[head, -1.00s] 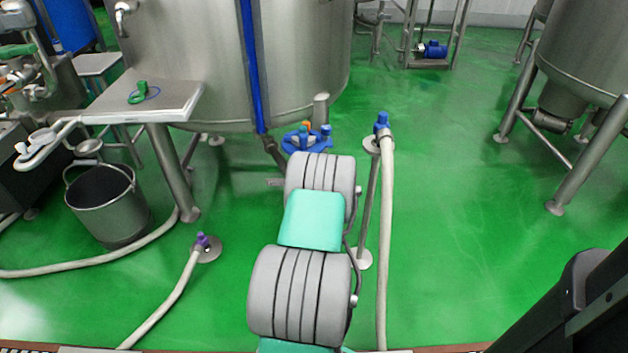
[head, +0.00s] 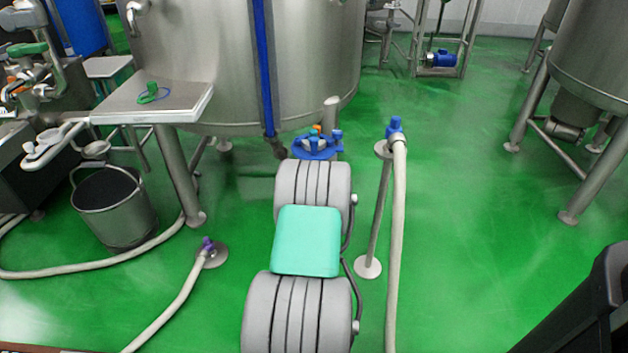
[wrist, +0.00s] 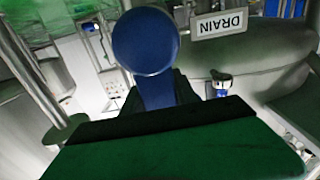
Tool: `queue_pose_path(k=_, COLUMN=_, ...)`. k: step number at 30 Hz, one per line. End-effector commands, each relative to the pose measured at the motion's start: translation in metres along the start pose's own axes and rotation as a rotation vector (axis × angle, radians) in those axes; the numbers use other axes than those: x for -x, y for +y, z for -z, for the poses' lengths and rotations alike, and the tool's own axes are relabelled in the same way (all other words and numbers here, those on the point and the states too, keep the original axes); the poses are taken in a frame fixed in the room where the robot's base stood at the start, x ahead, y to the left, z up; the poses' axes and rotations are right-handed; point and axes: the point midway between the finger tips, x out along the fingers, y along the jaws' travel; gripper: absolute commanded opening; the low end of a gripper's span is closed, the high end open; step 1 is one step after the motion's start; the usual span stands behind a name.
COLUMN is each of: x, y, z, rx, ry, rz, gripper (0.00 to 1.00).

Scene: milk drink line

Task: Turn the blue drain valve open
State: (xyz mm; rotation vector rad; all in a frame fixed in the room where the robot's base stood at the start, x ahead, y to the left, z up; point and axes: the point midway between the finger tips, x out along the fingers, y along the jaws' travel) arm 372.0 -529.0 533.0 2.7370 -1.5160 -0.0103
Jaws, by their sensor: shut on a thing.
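The blue drain valve handle (wrist: 146,42) stands in the middle of the wrist view, with a rounded end and a narrower stem below it. My gripper (wrist: 158,97) is shut on the stem, which goes down between its dark jaws. A white DRAIN sign (wrist: 219,24) is to the right of the handle. The valve's body is hidden behind the gripper, and I cannot tell how far the handle is turned. In the head view my arm reaches toward the foot of the large steel tank (head: 215,85), and the jaws and handle cannot be made out there.
A hose stand with a blue fitting (head: 395,128) is close to the right of my arm. A purple-ended hose (head: 207,245) lies to the left, near a steel bucket (head: 115,210). A steel side table (head: 155,103) stands by the tank.

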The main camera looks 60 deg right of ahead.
Motion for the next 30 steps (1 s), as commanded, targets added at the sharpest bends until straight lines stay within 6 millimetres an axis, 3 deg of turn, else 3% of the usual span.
queue_pose_path(k=6, x=0.000, y=-0.001, z=-0.001, rx=0.006, ry=-0.002, rz=0.001, gripper=0.00)
queue_pose_path(k=7, x=0.000, y=-0.001, z=-0.001, rx=0.005, ry=-0.002, rz=0.001, gripper=0.36)
queue_pose_path(k=14, x=0.000, y=-0.001, z=0.000, rx=0.003, ry=-0.001, rz=0.001, gripper=0.55)
queue_pose_path(k=23, x=0.003, y=0.000, z=0.000, rx=0.000, ry=-0.001, rz=0.001, gripper=0.56)
queue_pose_path(k=30, x=0.042, y=0.001, z=-0.001, rx=0.000, ry=0.000, rz=-0.001, gripper=0.56)
